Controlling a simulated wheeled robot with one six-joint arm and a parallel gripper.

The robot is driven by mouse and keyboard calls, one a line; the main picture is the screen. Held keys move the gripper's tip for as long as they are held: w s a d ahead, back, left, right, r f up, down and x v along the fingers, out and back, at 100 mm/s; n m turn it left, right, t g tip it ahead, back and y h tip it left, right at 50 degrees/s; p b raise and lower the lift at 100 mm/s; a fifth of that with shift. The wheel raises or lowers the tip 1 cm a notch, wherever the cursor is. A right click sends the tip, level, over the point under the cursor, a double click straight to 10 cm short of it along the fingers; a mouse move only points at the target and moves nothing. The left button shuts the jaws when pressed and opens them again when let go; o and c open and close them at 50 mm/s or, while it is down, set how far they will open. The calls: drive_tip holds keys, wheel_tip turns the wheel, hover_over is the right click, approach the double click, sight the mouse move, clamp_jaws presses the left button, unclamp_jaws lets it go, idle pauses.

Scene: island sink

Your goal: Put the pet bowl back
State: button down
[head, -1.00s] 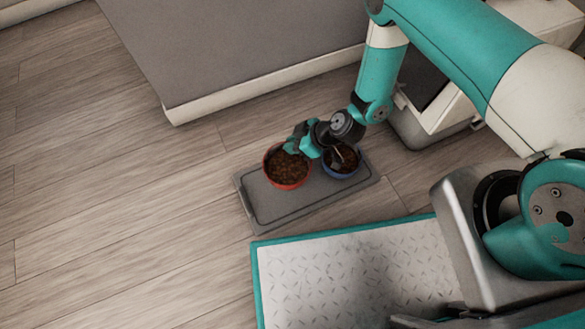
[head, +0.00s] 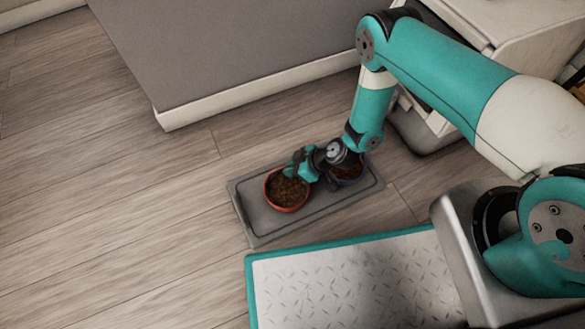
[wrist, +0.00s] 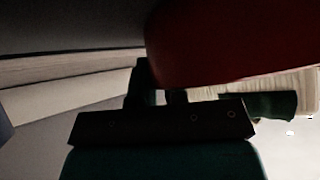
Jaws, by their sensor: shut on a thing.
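The red pet bowl (head: 287,207), full of brown food, is over the left half of a grey feeding mat (head: 254,225). I cannot tell for sure whether its base touches the mat. My gripper (head: 297,172) is shut on the bowl's upper right rim. In the wrist view the bowl's dark red side (wrist: 230,40) fills the top right, with the gripper's fingers (wrist: 165,97) at it. A second, blue bowl (head: 350,182) with brown food stands on the mat's right half, partly hidden under my wrist.
A grey-topped block with a pale base (head: 230,50) lies behind the mat. A white cabinet-like unit (head: 520,45) is at the upper right. Open wooden floor (head: 110,200) lies to the left. My own base platform is just in front of the mat.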

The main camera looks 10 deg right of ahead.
drive_tip(key=shift+f, duration=0.1)
drive_tip(key=c, duration=1.2)
unclamp_jaws()
drive_tip(key=shift+o, duration=0.2)
